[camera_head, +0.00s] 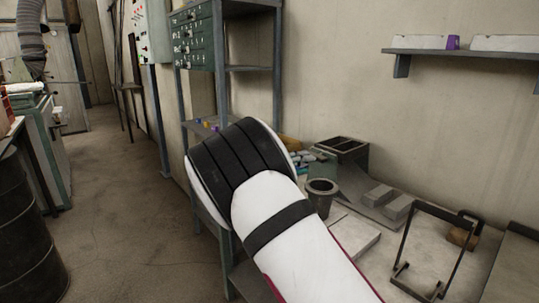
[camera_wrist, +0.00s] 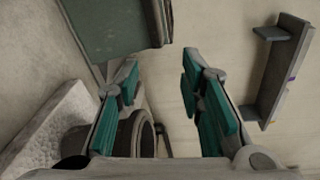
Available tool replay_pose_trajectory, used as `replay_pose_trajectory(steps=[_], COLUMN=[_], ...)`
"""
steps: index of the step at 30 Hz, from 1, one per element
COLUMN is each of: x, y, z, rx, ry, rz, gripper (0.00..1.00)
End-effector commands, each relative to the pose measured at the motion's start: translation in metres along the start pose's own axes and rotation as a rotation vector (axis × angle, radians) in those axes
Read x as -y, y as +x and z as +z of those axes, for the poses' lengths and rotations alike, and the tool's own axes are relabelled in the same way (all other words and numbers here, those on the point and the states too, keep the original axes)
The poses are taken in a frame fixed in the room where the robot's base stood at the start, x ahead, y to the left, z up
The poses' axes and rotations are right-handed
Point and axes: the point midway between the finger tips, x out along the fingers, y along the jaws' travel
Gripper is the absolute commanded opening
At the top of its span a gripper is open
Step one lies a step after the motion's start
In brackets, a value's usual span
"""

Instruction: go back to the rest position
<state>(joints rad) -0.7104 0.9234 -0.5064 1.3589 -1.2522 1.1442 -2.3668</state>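My arm shows large in the head view, white with black bands, over the left end of the workbench (camera_head: 362,242). My gripper is hidden behind it there. In the wrist view my gripper (camera_wrist: 160,66) is open, its two teal-padded fingers spread wide with nothing between them. A dark grey round pot (camera_head: 322,187) stands upright on the bench, just right of my arm. A dark round rim (camera_wrist: 143,132) shows behind the left finger in the wrist view; I cannot tell if it is the same pot. No ladle can be made out.
A metal frame stand (camera_head: 432,250), grey blocks (camera_head: 397,207) and an open dark box (camera_head: 343,147) are on the bench. A wall shelf (camera_head: 462,52) hangs at upper right. A shelving rack (camera_head: 222,70) stands behind my arm. A black barrel (camera_head: 28,235) is at left; the floor (camera_head: 125,200) between is clear.

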Motion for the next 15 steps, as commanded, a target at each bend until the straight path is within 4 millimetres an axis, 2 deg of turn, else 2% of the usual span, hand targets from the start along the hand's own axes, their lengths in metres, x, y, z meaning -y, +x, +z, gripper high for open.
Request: replay_pose_trajectory(steps=[1, 4, 8, 11, 15], x=[0.018, 0.040, 0.066, 0.086, 0.110], y=[0.008, 0.019, 0.025, 0.021, 0.006], z=[-0.018, -0.055, -0.106, -0.146, -0.198], rx=[-0.047, -0.147, -0.294, -0.422, -0.610], ry=[0.091, 0.300, 0.584, 0.815, 1.135], rz=[0.040, 0.123, 0.214, 0.270, 0.323], gripper=[0.35, 0.35, 0.35, 0.35, 0.35])
